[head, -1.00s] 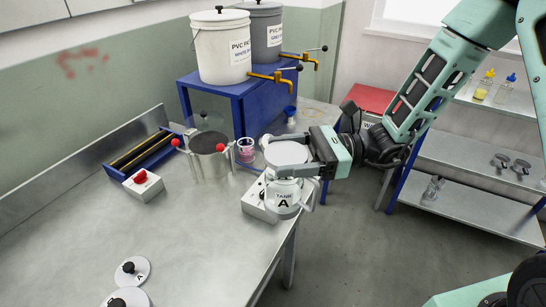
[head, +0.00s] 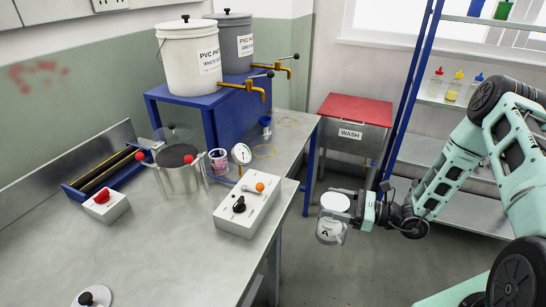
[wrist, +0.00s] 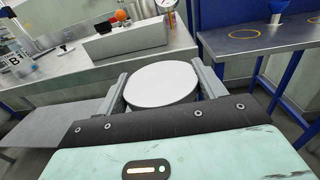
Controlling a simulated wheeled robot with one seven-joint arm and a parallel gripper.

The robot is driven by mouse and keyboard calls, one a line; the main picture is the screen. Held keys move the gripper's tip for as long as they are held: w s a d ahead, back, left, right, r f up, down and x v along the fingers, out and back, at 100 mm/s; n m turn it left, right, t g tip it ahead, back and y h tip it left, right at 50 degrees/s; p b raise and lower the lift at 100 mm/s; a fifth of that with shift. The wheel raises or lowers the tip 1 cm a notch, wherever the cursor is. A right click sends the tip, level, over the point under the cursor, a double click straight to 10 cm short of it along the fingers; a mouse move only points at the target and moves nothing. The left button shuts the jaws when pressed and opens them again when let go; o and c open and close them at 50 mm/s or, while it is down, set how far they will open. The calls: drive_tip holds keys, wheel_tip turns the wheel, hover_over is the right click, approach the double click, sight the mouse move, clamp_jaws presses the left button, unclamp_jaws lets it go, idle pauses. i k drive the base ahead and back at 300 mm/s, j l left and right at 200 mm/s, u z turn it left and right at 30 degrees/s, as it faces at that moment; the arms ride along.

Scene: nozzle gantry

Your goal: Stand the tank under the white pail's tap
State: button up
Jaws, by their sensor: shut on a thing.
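The tank (head: 331,230) is a small clear and metal vessel marked A, with white contents showing at its top. My gripper (head: 345,198) is shut on it and holds it upright off the table, over the floor right of the bench. In the wrist view the tank (wrist: 162,84) shows its round white top between the two fingers (wrist: 163,90). The white pail (head: 188,58) stands on the blue stand at the back. Its brass tap (head: 246,88) points right, over the bench. The grey pail (head: 234,42) stands behind it with its own tap (head: 284,69).
A control box (head: 246,207) sits at the bench's right edge, with a gauge (head: 241,154) behind it. A pink-marked cup (head: 219,161) and a blue funnel (head: 265,123) stand near the taps. Yellow rings (head: 264,151) lie on the bench below them. A red-topped wash cabinet (head: 353,128) is beyond.

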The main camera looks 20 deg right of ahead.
sight(268, 151)
drive_tip(key=i+l+u, duration=0.1)
drive_tip(key=i+l, duration=0.15)
drive_tip(key=i+l+u, duration=0.15)
drive_tip(key=l, duration=0.3)
drive_tip(key=i+l+u, duration=0.1)
drive_tip(key=i+l, duration=0.15)
drive_tip(key=l, duration=0.15)
drive_tip(key=i+l+u, duration=0.1)
drive_tip(key=l, duration=0.3)
drive_tip(key=i, duration=0.1)
